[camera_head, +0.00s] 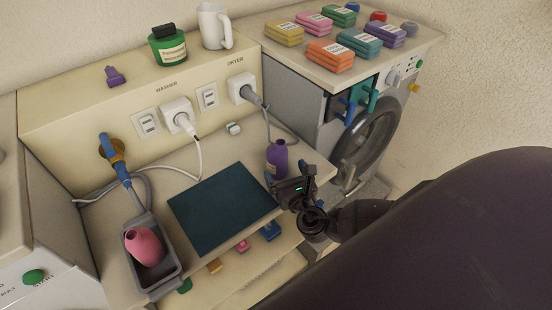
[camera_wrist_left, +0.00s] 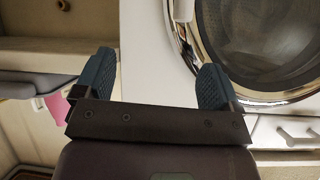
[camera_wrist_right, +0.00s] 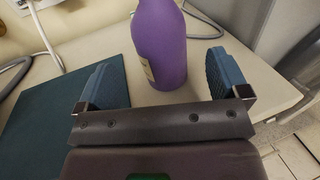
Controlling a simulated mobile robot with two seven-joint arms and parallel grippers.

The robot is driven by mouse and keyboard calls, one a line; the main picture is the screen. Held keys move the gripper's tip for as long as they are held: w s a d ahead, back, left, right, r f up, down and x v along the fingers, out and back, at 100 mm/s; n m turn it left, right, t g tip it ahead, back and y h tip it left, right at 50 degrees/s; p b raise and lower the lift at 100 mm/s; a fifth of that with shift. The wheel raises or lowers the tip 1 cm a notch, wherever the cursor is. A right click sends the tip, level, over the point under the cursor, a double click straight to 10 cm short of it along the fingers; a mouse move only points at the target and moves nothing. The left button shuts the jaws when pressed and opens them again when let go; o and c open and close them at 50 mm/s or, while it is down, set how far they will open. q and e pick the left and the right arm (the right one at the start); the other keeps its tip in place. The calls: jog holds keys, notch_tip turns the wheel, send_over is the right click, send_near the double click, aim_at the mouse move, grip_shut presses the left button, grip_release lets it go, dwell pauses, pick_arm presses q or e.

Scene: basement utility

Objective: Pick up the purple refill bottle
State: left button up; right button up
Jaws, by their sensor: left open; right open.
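The purple refill bottle (camera_head: 277,158) stands upright at the right end of the shelf, beside the dark teal mat. In the right wrist view the bottle (camera_wrist_right: 158,45) stands just beyond and between the fingertips, with a pale label on its left side. My right gripper (camera_head: 286,183) is at the bottle's near side; in the right wrist view its fingers (camera_wrist_right: 157,78) are spread with nothing gripped. My left gripper (camera_wrist_left: 153,75) shows in the left wrist view, open and empty, in front of a white machine with a round door. I cannot make out the left gripper in the head view.
A dark teal mat (camera_head: 222,208) lies left of the bottle. A grey tray (camera_head: 167,272) holds a pink bottle (camera_head: 143,246). Cables cross the shelf behind. A washing machine (camera_head: 372,138) with boxes on top stands at the right. The shelf's right edge is close to the bottle.

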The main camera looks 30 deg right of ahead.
aim_at(277, 157)
jog(key=shift+f+p+x, duration=0.2)
jog(key=shift+p+x, duration=0.1)
jog(key=shift+x, duration=3)
pick_arm(q)
jog(key=shift+s+a+r, duration=0.1)
jog(key=shift+s+r, duration=0.05)
pick_arm(e)
jog(key=shift+s, duration=0.1)
jog(key=c, duration=1)
jog(key=shift+c, duration=0.2)
jog(key=shift+r, duration=0.15)
pick_arm(q)
jog(key=shift+s+a+r+p, duration=0.1)
jog(key=shift+s+r+p, duration=0.4)
jog(key=shift+p, duration=0.65)
pick_arm(e)
notch_tip(277, 157, up, 20)
